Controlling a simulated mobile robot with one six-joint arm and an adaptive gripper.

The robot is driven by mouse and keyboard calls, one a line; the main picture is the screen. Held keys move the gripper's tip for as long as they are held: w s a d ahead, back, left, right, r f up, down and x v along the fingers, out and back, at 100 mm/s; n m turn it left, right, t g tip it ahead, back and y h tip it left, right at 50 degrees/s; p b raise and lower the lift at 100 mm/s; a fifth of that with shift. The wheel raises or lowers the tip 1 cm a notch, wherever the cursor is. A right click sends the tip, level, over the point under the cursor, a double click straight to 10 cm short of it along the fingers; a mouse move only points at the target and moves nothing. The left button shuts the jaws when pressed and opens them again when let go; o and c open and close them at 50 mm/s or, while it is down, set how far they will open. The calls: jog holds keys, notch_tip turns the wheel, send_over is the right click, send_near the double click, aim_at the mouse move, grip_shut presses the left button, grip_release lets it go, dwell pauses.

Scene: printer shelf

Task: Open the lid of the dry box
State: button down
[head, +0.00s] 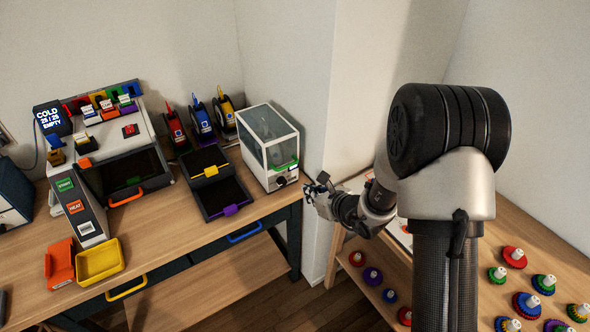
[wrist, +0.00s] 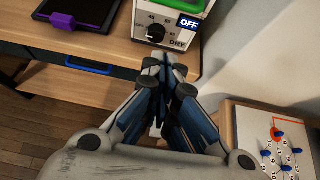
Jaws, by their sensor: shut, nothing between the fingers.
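The dry box (head: 268,148) is a white box with a clear lid, at the right end of the wooden bench in the head view. Its lid looks closed. A green handle (head: 284,168) runs along its front, above a dial. In the wrist view the dry box front (wrist: 160,20) shows a black dial, the word DRY and an OFF display; part of the green handle shows at the top edge. My gripper (head: 318,187) is shut and empty, in front of and slightly right of the dry box, apart from it. Its closed fingers also show in the wrist view (wrist: 168,75).
Left of the dry box are spools (head: 200,118) and two dark trays (head: 218,182). A printer (head: 125,160) and a yellow bin (head: 100,262) stand further left. A wall corner (head: 325,120) is close on the right.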

jog(key=d+f+b+x, duration=0.1)
jog(key=b+x, duration=0.1)
jog(key=x, duration=0.8)
jog(key=r, duration=0.3)
jog(key=a+r, duration=0.1)
jog(key=shift+w+a+r, duration=0.1)
jog(key=shift+w+r, duration=0.15)
jog(key=shift+w, duration=0.15)
